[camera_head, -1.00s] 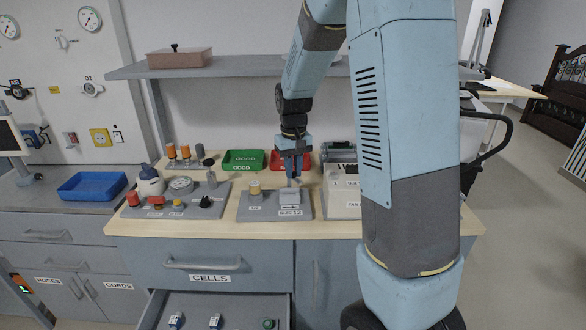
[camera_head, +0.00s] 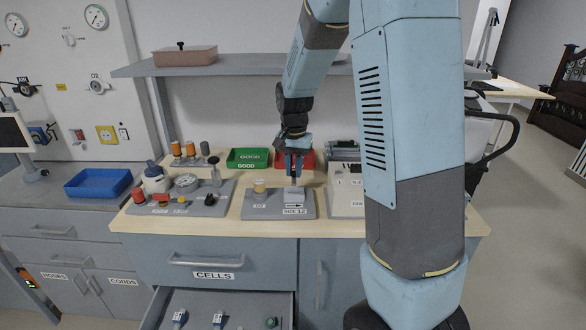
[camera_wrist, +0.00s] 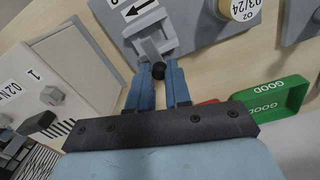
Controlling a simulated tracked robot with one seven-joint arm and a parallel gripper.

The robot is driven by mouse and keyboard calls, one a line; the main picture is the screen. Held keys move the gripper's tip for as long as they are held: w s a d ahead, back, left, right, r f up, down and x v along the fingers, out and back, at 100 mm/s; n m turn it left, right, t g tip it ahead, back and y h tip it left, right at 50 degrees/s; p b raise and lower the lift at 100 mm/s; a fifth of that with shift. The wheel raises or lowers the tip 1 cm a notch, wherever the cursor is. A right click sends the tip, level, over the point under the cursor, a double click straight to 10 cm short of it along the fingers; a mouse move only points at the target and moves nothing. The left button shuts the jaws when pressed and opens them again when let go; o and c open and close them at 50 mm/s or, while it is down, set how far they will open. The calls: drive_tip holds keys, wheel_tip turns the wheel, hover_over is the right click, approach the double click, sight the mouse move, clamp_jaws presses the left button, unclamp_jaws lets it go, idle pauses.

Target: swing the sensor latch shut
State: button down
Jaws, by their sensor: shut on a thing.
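The sensor latch looks like a small grey lever (camera_wrist: 150,47) with a dark round knob (camera_wrist: 158,70), beside a grey block with a black arrow label. In the head view the block (camera_head: 297,197) sits at the right of a grey base plate (camera_head: 262,212) on the bench. My gripper (camera_wrist: 158,76) is shut on the latch's knob, with one blue finger on each side of it. In the head view my gripper (camera_head: 294,174) points down just above and behind the block. The latch is too small there to tell its angle.
A yellow-topped sensor cell (camera_head: 260,187) stands left on the same plate. A grey-white unit (camera_head: 346,202) is close on the right. Green (camera_head: 247,158) and red (camera_head: 308,156) bins stand behind. A shelf (camera_head: 230,68) hangs above, and an open drawer (camera_head: 220,300) is below.

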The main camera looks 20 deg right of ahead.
sight(293, 171)
idle(0.4)
drive_tip(key=c, duration=1.1)
unclamp_jaws()
drive_tip(key=shift+o, duration=0.2)
drive_tip(key=shift+r, duration=0.1)
wheel_tip(293, 171, up, 14)
drive_tip(key=shift+f, duration=0.25)
drive_tip(key=s+r+n+t, duration=0.2)
drive_tip(key=s+n, duration=0.1)
drive_tip(key=s, duration=1)
drive_tip(key=s+d+r+n+t, duration=0.1)
drive_tip(key=s+r+n+t, duration=0.1)
drive_tip(key=s, duration=1.1)
drive_tip(key=shift+s+r+n+t, duration=0.25)
drive_tip(key=shift+s+n+t, duration=0.15)
drive_tip(key=shift+n+t, duration=0.3)
